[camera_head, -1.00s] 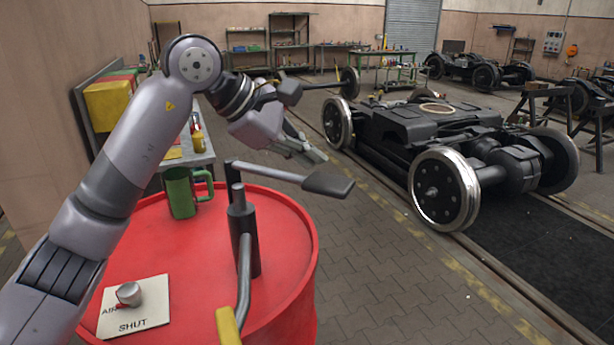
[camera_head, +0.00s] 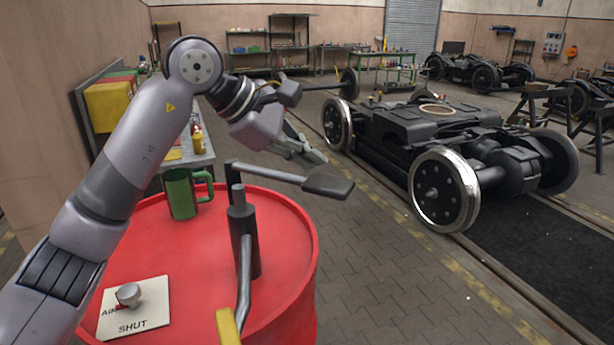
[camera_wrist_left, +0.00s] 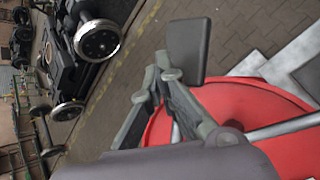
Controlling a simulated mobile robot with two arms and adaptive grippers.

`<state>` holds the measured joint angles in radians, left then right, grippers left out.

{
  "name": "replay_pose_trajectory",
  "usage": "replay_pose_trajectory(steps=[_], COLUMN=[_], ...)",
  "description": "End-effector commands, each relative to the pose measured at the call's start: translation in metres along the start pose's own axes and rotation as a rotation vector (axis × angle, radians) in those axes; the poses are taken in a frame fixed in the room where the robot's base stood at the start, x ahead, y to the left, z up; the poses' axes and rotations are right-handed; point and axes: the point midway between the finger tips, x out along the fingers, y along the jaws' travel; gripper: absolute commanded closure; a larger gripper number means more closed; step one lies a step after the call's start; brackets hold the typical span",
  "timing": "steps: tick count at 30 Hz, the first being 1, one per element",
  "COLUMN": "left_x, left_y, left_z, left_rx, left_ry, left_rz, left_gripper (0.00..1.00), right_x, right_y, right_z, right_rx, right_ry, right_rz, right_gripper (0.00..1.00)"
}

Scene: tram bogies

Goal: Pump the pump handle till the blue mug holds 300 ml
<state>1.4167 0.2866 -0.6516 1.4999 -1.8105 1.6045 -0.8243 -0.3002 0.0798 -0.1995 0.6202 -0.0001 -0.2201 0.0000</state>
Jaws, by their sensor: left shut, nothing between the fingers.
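A pump (camera_head: 242,232) stands on the red drum (camera_head: 283,240). A lever with a flat dark paddle end (camera_head: 328,186) extends right from its top; I take this as the pump handle. The paddle also shows in the left wrist view (camera_wrist_left: 187,48). A bent grey bar with a yellow end (camera_head: 228,326) comes down the pump's front. My left gripper (camera_head: 316,156) is shut and empty, above and behind the paddle. In the left wrist view its fingertips (camera_wrist_left: 160,70) are left of the paddle, contact unclear. No blue mug shows. My right gripper is out of view.
A green mug (camera_head: 181,194) stands at the drum's back left. A plate (camera_head: 135,308) with a grey knob (camera_head: 129,294) reads "SHUT" on the drum's front left. A bogie (camera_head: 432,130) stands on the track at right. Paved floor right of the drum is clear.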

Motion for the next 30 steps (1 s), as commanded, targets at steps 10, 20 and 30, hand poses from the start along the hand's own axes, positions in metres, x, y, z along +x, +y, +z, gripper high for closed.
replay_pose_trajectory(steps=[10, 20, 30], left_x=[0.0054, 0.0058, 0.0089], left_y=[-0.0043, -0.0046, -0.0068], left_z=[-0.0039, -0.0044, -0.0067], left_rx=[0.0, 0.0, 0.0], left_ry=[0.001, 0.0, 0.001], left_rz=[0.0, 0.0, 0.0], left_gripper=[1.0, 1.0, 1.0], right_x=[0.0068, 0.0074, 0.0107], right_y=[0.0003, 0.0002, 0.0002], right_z=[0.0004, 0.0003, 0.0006], right_rx=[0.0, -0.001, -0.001], right_ry=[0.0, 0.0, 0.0], right_rz=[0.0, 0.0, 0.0], right_gripper=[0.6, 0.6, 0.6])
